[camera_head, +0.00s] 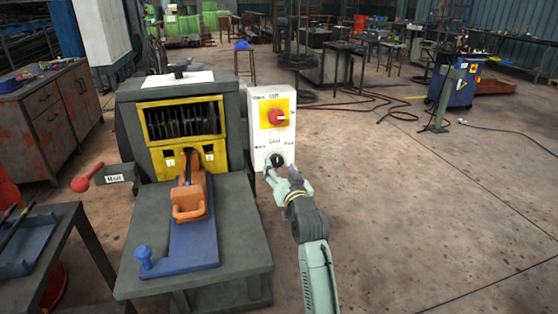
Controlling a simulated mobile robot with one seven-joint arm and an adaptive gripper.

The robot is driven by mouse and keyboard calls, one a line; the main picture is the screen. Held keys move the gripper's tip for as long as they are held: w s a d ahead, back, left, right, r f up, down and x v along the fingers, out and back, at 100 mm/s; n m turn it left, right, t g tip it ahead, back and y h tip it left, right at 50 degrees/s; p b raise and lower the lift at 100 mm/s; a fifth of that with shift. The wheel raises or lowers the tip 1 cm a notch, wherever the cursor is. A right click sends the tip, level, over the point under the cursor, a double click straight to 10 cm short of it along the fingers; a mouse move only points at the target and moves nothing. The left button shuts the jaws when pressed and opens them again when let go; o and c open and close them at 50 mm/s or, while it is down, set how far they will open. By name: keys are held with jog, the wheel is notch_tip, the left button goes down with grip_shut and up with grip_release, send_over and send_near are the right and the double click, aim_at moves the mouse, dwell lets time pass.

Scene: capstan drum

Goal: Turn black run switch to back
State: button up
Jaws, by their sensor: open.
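The black run switch (277,159) is a small round knob low on a white control box (258,140). Small lettering stands to its left and right, too small to read surely. My gripper (279,177) is just below and in front of the knob, with its fingers apart. I cannot tell whether a fingertip touches the knob. Part of the knob's lower side is close behind the fingers. A red rotary switch (277,117) on a yellow plate sits above it on the same box.
The capstan machine (128,120) with a yellow frame stands left of the box. A red-knobbed lever (80,184) sticks out left.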

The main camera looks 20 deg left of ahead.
aim_at(277, 162)
jog(key=shift+p+x, duration=0.3)
jog(key=shift+x, duration=1.2)
jog(key=shift+c, duration=0.2)
jog(key=c, duration=1.1)
